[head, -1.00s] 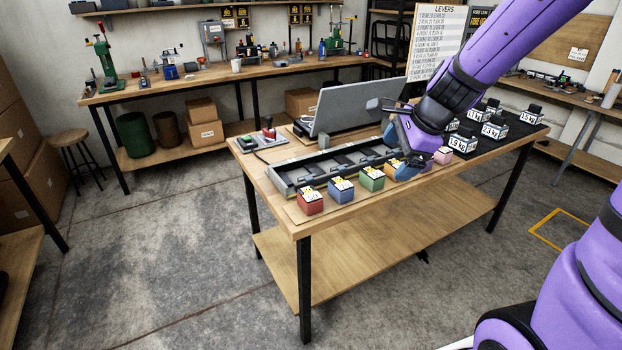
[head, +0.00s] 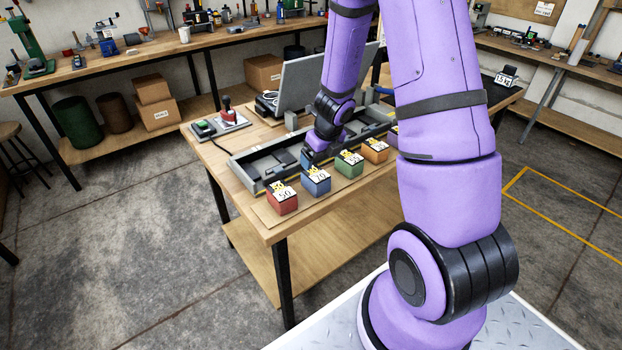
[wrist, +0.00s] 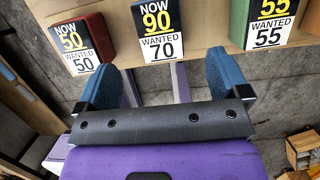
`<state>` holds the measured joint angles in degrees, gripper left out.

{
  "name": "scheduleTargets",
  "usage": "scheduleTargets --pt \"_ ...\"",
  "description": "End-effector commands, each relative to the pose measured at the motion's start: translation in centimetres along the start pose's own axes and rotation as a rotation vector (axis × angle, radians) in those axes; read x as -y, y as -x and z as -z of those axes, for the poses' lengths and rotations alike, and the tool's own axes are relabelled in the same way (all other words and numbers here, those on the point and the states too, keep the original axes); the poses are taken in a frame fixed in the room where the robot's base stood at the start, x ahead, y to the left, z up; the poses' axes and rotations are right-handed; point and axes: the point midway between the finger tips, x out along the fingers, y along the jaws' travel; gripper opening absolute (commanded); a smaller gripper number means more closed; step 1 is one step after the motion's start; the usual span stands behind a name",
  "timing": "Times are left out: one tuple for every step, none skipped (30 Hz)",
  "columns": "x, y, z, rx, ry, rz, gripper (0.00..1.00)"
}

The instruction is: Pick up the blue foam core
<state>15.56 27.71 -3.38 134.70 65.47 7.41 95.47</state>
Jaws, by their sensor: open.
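The blue foam core (head: 317,186) is a small block in the row along the table's front edge, between a red and a green block. Its card reads NOW 90, WANTED 70. In the wrist view the blue core (wrist: 193,22) is at the top, partly covered by its card. My gripper (head: 311,155) is just behind and above the blue core in the head view. In the wrist view my gripper (wrist: 162,82) has its blue fingers wide apart with nothing between them. The core lies beyond the fingertips, roughly centred on the gap.
The red block (head: 282,201) and green block (head: 349,165) stand close on either side. An orange block (head: 375,151) is farther right. A long grey tray (head: 245,172) lies behind the row.

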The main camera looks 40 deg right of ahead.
Motion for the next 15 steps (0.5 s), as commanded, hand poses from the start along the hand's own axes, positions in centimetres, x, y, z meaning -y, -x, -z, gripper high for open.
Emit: scheduleTargets --pt "0.1 -0.4 0.1 -0.001 -0.002 0.0 0.94" --pt "0.1 -0.6 0.1 -0.001 -0.001 0.0 0.94" --pt "0.1 -0.8 0.1 -0.001 -0.001 -0.001 0.94" --pt "0.1 -1.0 0.1 -0.001 -0.001 -0.001 0.94" --pt "0.1 -1.1 0.1 -0.001 -0.001 -0.001 0.94" --pt "0.1 -1.3 0.0 0.0 -0.001 -0.001 0.94" --pt "0.0 -1.5 0.0 0.0 0.0 -0.002 0.94" --pt "0.1 -1.6 0.0 0.001 -0.001 -0.002 0.94" --pt "0.0 -1.9 0.0 0.001 0.0 -0.002 0.94" --pt "0.1 -2.1 0.0 0.001 -0.001 -0.003 0.94" --pt "0.0 -2.4 0.0 -0.001 0.0 -0.003 0.94" --pt "0.1 -2.7 0.1 -0.002 0.001 -0.001 0.94" --pt "0.1 -2.9 0.1 -0.002 0.001 -0.002 0.94" --pt "0.1 -3.2 0.1 -0.003 0.001 -0.002 0.94" --pt "0.1 -3.5 0.1 -0.003 0.001 -0.001 0.94"
